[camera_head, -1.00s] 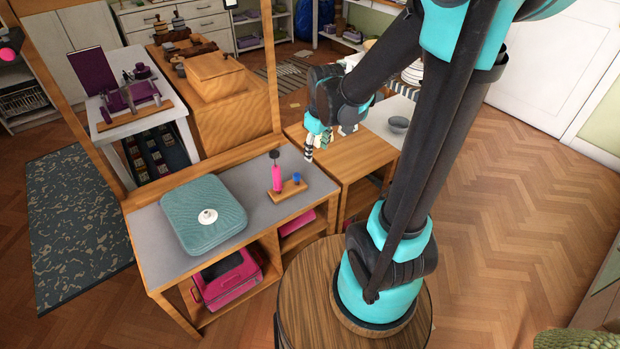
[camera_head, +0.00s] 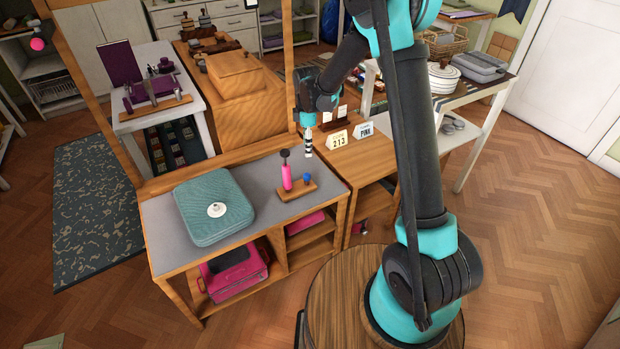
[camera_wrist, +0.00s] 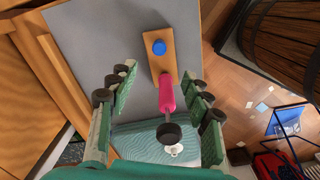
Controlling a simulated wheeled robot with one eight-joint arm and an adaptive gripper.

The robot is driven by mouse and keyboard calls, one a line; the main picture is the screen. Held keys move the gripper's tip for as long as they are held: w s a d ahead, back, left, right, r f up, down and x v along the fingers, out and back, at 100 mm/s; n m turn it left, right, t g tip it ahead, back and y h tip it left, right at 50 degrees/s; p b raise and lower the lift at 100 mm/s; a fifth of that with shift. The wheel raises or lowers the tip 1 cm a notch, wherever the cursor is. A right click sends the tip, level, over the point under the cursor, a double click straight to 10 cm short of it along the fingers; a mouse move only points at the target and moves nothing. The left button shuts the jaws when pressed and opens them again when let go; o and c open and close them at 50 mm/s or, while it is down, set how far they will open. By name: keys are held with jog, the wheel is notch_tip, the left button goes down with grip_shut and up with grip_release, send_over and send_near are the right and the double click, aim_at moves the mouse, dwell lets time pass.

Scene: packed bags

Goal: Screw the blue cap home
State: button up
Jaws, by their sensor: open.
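The blue cap (camera_head: 306,178) sits on a small wooden board (camera_head: 283,193) on the grey-topped bench. In the wrist view the blue cap (camera_wrist: 159,47) shows as a round top near the board's far end. A pink cylinder (camera_head: 286,178) with a dark knob on a thin stem stands upright at the board's other end. In the wrist view the pink cylinder (camera_wrist: 167,92) points toward me between my fingers, its dark knob nearest. My gripper (camera_wrist: 160,95) is open and empty, above and apart from these things. In the head view my gripper (camera_head: 308,150) hangs beyond the board. Whether the cap's underside meets a thread is hidden.
A teal padded case (camera_head: 213,207) with a white knob lies left on the bench top (camera_head: 262,172). A wooden cabinet (camera_head: 365,165) with number cards adjoins the bench at right. A wooden frame post (camera_head: 288,70) rises at the bench's back edge.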

send_near(307, 174)
notch_tip(307, 174, down, 5)
jog(key=shift+s+d+f, duration=0.1)
jog(key=shift+f, duration=2.65)
jog(key=c, duration=0.9)
